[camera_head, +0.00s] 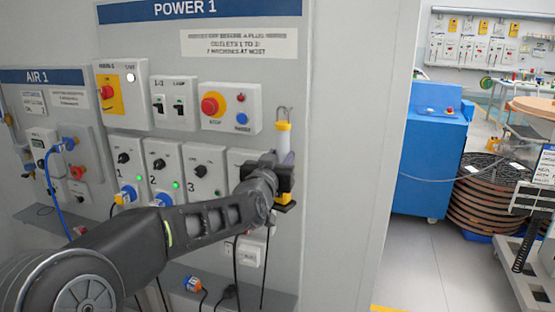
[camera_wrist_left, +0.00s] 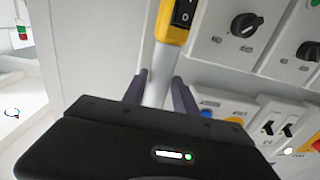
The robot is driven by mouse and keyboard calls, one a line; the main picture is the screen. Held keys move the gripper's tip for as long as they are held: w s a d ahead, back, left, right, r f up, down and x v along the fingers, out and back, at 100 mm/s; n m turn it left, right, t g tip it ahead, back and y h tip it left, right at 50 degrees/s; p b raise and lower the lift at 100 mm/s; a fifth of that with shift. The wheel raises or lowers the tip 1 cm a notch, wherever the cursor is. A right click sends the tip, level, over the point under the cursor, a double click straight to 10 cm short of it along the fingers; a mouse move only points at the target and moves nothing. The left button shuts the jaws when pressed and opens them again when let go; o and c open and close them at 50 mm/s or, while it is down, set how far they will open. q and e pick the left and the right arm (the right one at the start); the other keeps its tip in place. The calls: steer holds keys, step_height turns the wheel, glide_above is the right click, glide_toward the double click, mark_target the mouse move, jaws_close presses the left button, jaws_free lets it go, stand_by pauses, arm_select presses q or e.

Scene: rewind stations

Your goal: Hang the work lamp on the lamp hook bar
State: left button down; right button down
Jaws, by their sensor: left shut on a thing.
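The work lamp (camera_head: 284,143) has a pale tube, yellow end pieces and a thin wire hook on top; it stands upright at the right side of the POWER 1 panel. My left gripper (camera_head: 284,178) is shut around its middle. In the left wrist view, the two dark fingers (camera_wrist_left: 160,88) of my gripper flank the tube, and the lamp's yellow end (camera_wrist_left: 178,22) carries a black switch. I cannot pick out the lamp hook bar, nor tell whether the wire hook rests on anything. My right gripper is not in view.
The POWER 1 panel (camera_head: 335,60) carries switch boxes, a red stop button box (camera_head: 231,107) and numbered outlets close to my left arm. An AIR 1 panel (camera_head: 40,76) is at left. A blue cabinet (camera_head: 430,160) and open floor are at right.

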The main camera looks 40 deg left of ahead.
arm_select(q)
steer(key=shift+p+x, duration=0.35)
steer(key=shift+x, duration=0.75)
steer(key=shift+w+a+f+b, duration=0.2)
steer(key=shift+w+f+b, duration=0.25)
steer(key=shift+w+b, duration=0.25)
steer(key=c, duration=1.2)
jaws_free()
steer(key=o, duration=0.3)
steer(key=shift+f, duration=0.1)
steer(key=shift+f, duration=0.1)
